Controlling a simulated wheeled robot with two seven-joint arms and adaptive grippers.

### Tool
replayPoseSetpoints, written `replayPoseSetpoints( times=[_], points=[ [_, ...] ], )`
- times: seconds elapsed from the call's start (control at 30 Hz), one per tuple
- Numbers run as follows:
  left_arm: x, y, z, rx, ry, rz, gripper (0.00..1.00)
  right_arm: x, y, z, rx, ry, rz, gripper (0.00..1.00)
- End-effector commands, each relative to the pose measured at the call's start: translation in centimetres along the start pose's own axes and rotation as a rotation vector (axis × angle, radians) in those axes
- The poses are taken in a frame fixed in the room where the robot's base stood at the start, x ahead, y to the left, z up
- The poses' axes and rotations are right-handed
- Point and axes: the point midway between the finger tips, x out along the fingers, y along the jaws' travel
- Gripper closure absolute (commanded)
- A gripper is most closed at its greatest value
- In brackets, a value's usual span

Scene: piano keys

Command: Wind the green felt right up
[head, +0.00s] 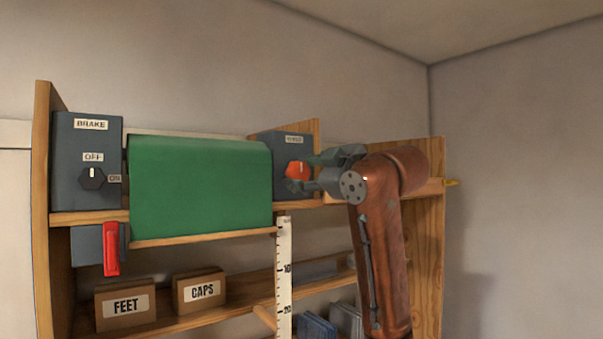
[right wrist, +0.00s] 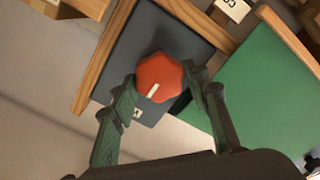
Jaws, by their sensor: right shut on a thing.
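The green felt (head: 200,185) hangs as a short sheet over a roll, with a wooden bar (head: 205,237) along its lower edge near the top of the ruler (head: 284,275). A red lobed knob (head: 294,170) with a white mark sits on the dark box right of the felt. My right gripper (head: 303,172) is shut on this knob. In the right wrist view its fingers lie on both sides of the knob (right wrist: 158,76). The brake box (head: 72,190) on the left has a black knob (head: 93,179) whose white mark points up to OFF. My left gripper is not in view.
A red lever (head: 111,248) hangs below the brake box. Boxes marked FEET (head: 125,303) and CAPS (head: 199,292) stand on the lower shelf (head: 235,300). A wooden upright (head: 429,265) stands behind my right arm. Free room lies right of it.

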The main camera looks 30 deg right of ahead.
Motion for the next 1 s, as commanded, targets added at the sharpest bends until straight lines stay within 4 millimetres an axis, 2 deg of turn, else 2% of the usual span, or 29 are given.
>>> replayPoseSetpoints(
  times=[0.17,0.2,0.4,0.77,0.87,1.0],
  points=[
    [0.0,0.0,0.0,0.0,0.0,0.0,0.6,0.1,-0.1,0.2,-0.002,-0.004,-0.003,0.82],
    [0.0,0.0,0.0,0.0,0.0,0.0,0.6,0.1,-0.1,0.1,-0.002,-0.004,-0.003,0.55],
    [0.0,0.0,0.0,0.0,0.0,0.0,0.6,0.0,-0.1,0.1,0.0,-0.002,-0.001,0.41],
    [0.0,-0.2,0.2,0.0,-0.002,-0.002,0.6,-0.4,0.0,0.0,0.0,0.0,0.001,0.4],
    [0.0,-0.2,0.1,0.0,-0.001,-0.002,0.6,-1.6,0.1,-0.1,0.0,0.002,0.002,0.4],
    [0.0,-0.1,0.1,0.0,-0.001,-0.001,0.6,-4.3,0.1,0.0,-0.001,0.002,0.004,0.4]
  ],
)
